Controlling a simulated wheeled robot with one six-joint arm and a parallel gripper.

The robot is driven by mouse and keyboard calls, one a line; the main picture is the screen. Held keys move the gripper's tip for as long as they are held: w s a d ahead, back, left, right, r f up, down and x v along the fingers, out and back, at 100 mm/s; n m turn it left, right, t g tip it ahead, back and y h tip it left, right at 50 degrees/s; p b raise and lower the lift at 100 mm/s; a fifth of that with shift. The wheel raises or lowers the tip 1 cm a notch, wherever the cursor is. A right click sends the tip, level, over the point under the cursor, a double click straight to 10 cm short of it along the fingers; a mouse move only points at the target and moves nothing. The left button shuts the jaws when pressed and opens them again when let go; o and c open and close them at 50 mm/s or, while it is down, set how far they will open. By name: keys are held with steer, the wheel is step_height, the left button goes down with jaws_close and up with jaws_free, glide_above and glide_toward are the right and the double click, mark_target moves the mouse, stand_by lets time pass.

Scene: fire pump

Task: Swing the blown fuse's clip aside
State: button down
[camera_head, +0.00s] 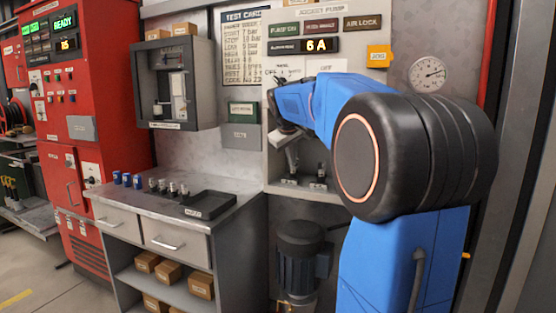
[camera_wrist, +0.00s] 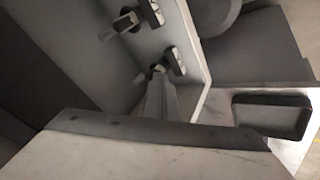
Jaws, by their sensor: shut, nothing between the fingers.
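The open jockey pump panel (camera_head: 285,90) stands behind my arm. On its lower ledge are two small fuse positions, a left one (camera_head: 291,181) and a right one (camera_head: 319,183). My gripper (camera_head: 292,168) reaches down into the panel just above the left position. In the wrist view its shut, empty fingers (camera_wrist: 158,80) end close beside the lower fitting; I cannot tell whether they touch it. I cannot tell which fuse is blown.
A workbench (camera_head: 150,192) to the left holds a black tray (camera_head: 208,204), blue fuses (camera_head: 127,180) and several grey fuses (camera_head: 168,188). The panel's side wall (camera_wrist: 200,75) rises close to my fingers. A dark pump motor (camera_head: 300,258) stands below the panel.

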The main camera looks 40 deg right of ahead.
steer(key=s+d+n, duration=0.1)
steer(key=s+d, duration=0.1)
steer(key=d, duration=0.1)
steer(key=shift+s, duration=0.2)
steer(key=shift+w, duration=0.15)
steer(key=shift+w+a, duration=0.3)
steer(key=shift+w, duration=0.3)
stand_by(0.4)
